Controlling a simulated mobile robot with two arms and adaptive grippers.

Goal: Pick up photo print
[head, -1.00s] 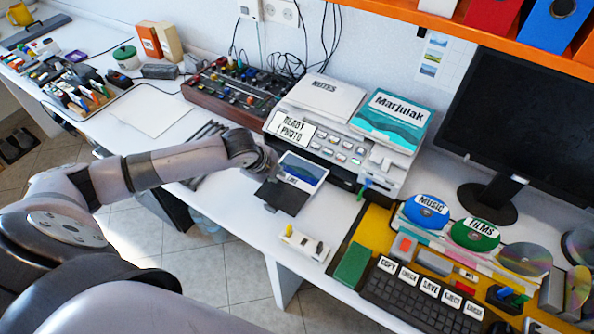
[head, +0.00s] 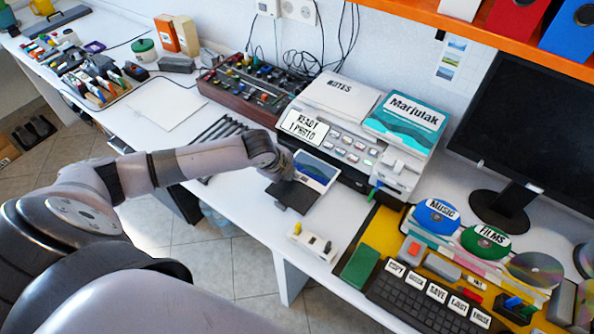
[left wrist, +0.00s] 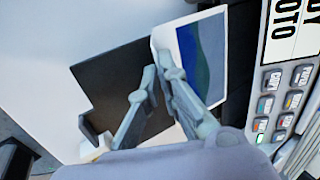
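The photo print (head: 317,171) lies at the printer's front by a black output tray (head: 293,196). It has a white border and a blue and green picture, and shows in the left wrist view (left wrist: 206,50). My left gripper (head: 290,174) is at the print's near left edge and hides its lower white strip. In the left wrist view its fingers (left wrist: 156,66) come close together at the print's edge, one over the black tray and one over the print. I cannot tell whether they pinch the print. My right gripper is not in view.
The printer (head: 345,150) stands behind the print, with notes and a teal book on top. A small white device (head: 312,242) and a green block (head: 360,267) are to the right. A mixer (head: 256,90) is at the back left.

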